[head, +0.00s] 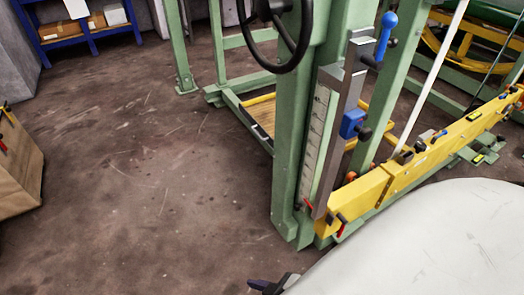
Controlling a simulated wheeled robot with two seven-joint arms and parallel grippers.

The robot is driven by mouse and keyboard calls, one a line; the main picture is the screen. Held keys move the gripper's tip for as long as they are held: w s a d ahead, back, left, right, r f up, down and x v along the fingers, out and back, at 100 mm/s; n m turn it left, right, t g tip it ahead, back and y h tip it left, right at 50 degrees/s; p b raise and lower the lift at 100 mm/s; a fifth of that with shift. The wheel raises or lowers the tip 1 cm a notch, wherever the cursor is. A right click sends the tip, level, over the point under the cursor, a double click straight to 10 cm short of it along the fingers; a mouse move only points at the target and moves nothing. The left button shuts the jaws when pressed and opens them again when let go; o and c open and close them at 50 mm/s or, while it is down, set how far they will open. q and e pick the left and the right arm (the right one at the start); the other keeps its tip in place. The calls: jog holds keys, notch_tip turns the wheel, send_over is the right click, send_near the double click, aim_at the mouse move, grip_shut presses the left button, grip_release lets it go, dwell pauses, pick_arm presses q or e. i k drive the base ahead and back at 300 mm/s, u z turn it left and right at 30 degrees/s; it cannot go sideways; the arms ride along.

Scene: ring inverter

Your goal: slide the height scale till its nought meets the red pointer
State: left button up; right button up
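The height scale (318,130) is a pale upright strip with dark marks, on the front of a green post beside a grey metal bar. Its figures are too small to read, so I cannot tell where its nought is. A small red piece (308,204), perhaps the red pointer, shows near the strip's lower end. I cannot tell whether the two meet. A dark tip (272,286) at the bottom edge, beside a large white surface, seems to be part of my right gripper. It is well apart from the scale, and its opening is hidden. My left gripper is not in view.
A blue block with a black knob (352,124) and a blue-handled lever (387,27) sit on the grey bar. A black handwheel (275,30) is above left. A yellow beam (430,150) runs right. A wooden box (20,165) stands left. The floor between is clear.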

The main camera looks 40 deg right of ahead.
aim_at(322, 93)
jog(key=u, duration=0.25)
jog(key=i, duration=2.65)
jog(key=z, duration=3.1)
